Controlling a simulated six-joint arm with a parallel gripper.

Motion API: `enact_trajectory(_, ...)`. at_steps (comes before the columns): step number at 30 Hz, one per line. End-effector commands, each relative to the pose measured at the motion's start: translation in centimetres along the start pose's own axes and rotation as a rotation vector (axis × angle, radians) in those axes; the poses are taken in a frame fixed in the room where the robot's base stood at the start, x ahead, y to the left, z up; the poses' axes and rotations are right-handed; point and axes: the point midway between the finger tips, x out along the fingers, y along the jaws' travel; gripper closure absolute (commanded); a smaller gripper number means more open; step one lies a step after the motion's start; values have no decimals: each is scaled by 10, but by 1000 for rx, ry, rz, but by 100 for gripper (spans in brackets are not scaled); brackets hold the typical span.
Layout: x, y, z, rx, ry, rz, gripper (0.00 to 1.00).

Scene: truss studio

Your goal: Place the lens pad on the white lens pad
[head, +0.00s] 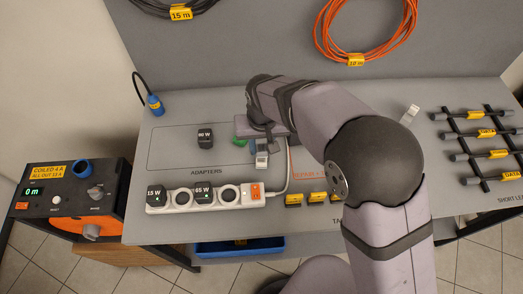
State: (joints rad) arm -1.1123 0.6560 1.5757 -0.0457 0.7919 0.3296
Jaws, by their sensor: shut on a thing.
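I see no lens pad and no white lens pad that I can make out on the grey bench (170,228). My gripper (262,146) points down at the bench, right of the dark 90 W adapter, and is largely hidden by my own wrist. It is shut on a small pale grey block (261,160), too small to identify. Another small pale piece (411,113) lies at the right, beyond my arm.
A white power strip (229,198) with dark adapters lies in front of the gripper. The 90 W adapter (205,138) stands alone. Yellow-labelled pieces (293,200) lie near the front edge. A cable rack (481,145) is right, an orange-black unit (71,205) left.

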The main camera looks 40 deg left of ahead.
Motion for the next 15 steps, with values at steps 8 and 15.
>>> enact_trajectory(8,29,1,5,0,-4,2,94)
enact_trajectory(15,34,0,5,0,0,0,94)
